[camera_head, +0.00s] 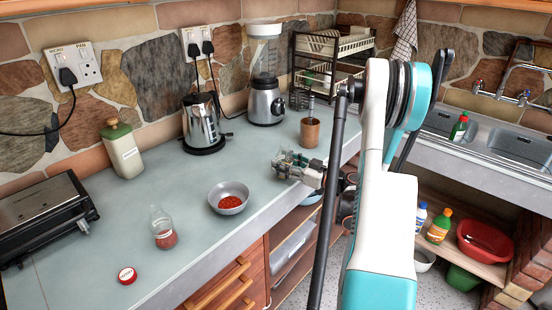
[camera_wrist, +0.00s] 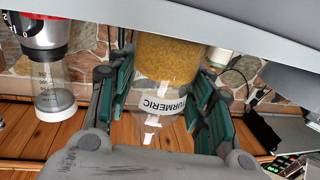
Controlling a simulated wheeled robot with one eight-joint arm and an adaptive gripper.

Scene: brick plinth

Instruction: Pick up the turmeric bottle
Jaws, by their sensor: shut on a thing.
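The turmeric bottle (camera_wrist: 165,75) is clear, with yellow-orange contents and a white label reading TURMERIC. In the wrist view it stands between the two green-padded fingers of my gripper (camera_wrist: 163,100), which is shut on it. That view is upside down, with the label inverted and the contents towards the counter. In the head view my gripper (camera_head: 296,168) is over the counter near its front edge. The bottle is hard to make out there, and I cannot tell whether its base touches the counter.
A wooden cup (camera_head: 310,135), kettle (camera_head: 202,125) and blender (camera_head: 265,105) stand behind.

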